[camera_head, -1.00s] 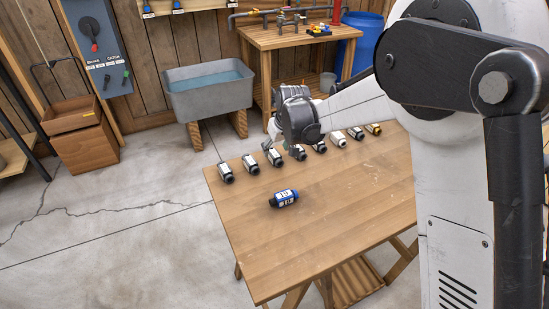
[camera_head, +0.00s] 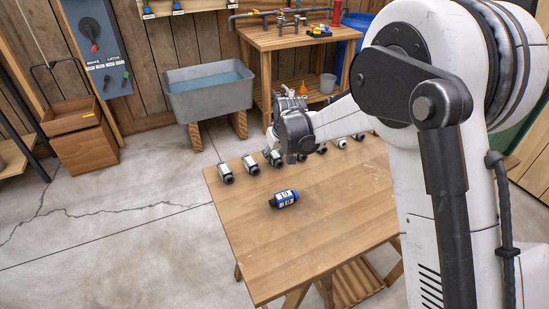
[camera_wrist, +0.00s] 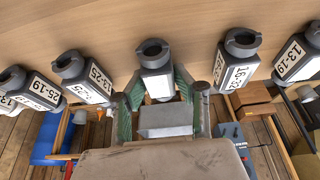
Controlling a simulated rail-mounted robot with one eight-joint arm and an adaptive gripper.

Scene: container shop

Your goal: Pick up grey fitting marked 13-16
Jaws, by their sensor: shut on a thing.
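My gripper (camera_wrist: 158,88) is shut on a grey fitting (camera_wrist: 154,56) in the middle of the wrist view. One green-faced finger lies on each side of its body. Its label shows only as a plain white patch, so I cannot read its marking. In the head view the held fitting (camera_head: 276,160) is third from the left in the row, partly hidden by my gripper (camera_head: 274,150). I cannot tell whether it is clear of the table.
Neighbouring fittings marked 16-32 (camera_wrist: 236,72) and 13-25 (camera_wrist: 88,80) stand close on either side. One marked 13-19 (camera_wrist: 294,58) is farther right. A blue fitting (camera_head: 284,198) lies alone on the wooden table (camera_head: 310,235), whose front is clear.

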